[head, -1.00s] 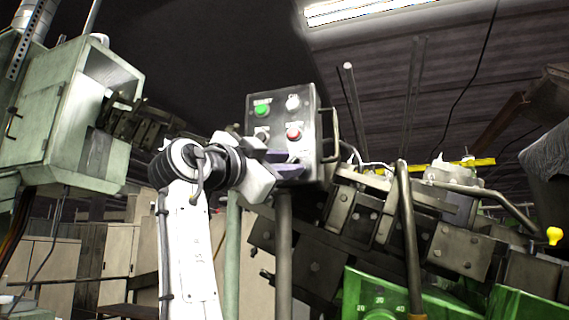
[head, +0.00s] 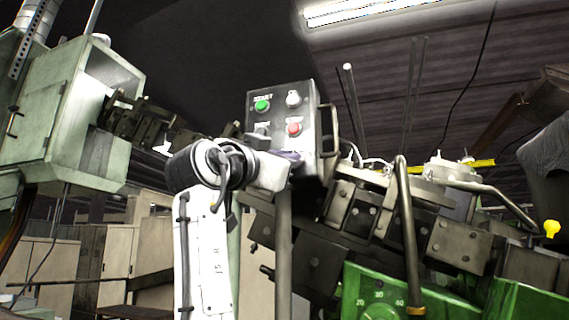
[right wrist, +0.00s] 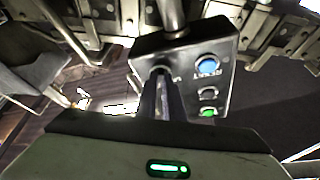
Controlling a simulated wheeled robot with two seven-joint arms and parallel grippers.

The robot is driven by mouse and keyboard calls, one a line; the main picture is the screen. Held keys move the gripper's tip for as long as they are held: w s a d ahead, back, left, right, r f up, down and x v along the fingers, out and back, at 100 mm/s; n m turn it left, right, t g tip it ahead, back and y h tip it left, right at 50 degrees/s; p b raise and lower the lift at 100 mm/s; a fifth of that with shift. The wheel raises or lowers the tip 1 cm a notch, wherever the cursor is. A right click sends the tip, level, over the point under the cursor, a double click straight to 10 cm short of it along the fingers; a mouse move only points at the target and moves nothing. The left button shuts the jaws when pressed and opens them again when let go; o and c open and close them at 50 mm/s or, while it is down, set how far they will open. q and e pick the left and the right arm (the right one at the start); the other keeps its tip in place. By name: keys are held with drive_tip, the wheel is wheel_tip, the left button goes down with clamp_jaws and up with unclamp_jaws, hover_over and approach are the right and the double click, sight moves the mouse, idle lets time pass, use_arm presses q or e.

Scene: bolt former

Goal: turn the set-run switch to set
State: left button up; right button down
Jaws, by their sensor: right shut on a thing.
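The control box (head: 312,140) stands upright on a post, with a green START button (head: 262,105), a red button (head: 294,129) and two other controls showing. My right gripper (head: 294,158) is at the lower right of its face, partly hidden by my own wrist. In the right wrist view the box appears upside down. There the fingers (right wrist: 161,95) are shut on a dark knob, the set-run switch (right wrist: 160,72), mostly covered by the fingertips; its lettering and pointing direction cannot be read. My left gripper is not in view.
A blue button (right wrist: 207,65) sits beside the gripped switch. A bar handle (head: 332,130) runs along the box's right side. Dark machine parts and a green housing (head: 440,290) fill the right. A pale green cabinet (head: 60,120) stands left.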

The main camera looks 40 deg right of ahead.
drive_tip(key=shift+s+d+r+n+t+y+b, duration=0.15)
drive_tip(key=shift+n+t+y+b, duration=0.65)
drive_tip(key=shift+n, duration=2.5)
drive_tip(key=shift+s+d+r+n+t+y+b, duration=0.1)
drive_tip(key=shift+s+n+t+y, duration=0.2)
drive_tip(key=shift+n+t+y, duration=1.55)
drive_tip(key=shift+s+d+r+n+t+y+b, duration=0.3)
drive_tip(key=shift+n+t, duration=1.15)
drive_tip(key=shift+n, duration=3.3)
drive_tip(key=shift+w+a+f, duration=0.1)
drive_tip(key=shift+a+f, duration=0.15)
drive_tip(key=c, duration=1.9)
unclamp_jaws()
drive_tip(key=shift+w+f, duration=0.1)
drive_tip(key=shift+o, duration=0.2)
